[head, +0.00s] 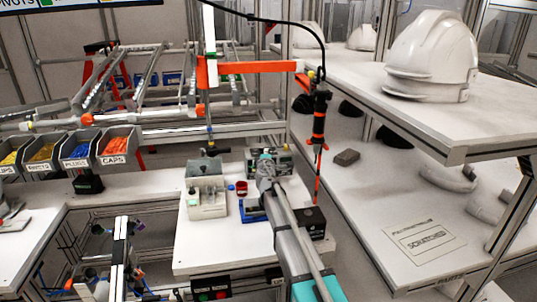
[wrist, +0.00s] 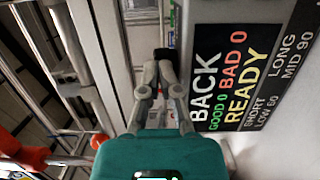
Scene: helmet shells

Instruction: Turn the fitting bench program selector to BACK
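The fitting bench's control box (head: 282,160) stands at the back of the white bench in the head view, partly covered by my arm. In the wrist view its dark display (wrist: 222,75) lies sideways and reads BACK, GOOD 0, BAD 0 and READY. My gripper (wrist: 160,60) is in front of the box, left of the display in the wrist view; it also shows in the head view (head: 266,165). Its fingers are close together, with nothing clearly visible between the tips. The selector knob cannot be made out, so I cannot tell whether the fingers touch it.
A grey-white fixture (head: 205,190), a red cup (head: 241,188) and a black box (head: 311,222) stand on the bench. A hanging tool (head: 320,115) is right of my gripper. Labelled bins (head: 115,147) are at left. A white helmet shell (head: 433,55) sits on the right shelf.

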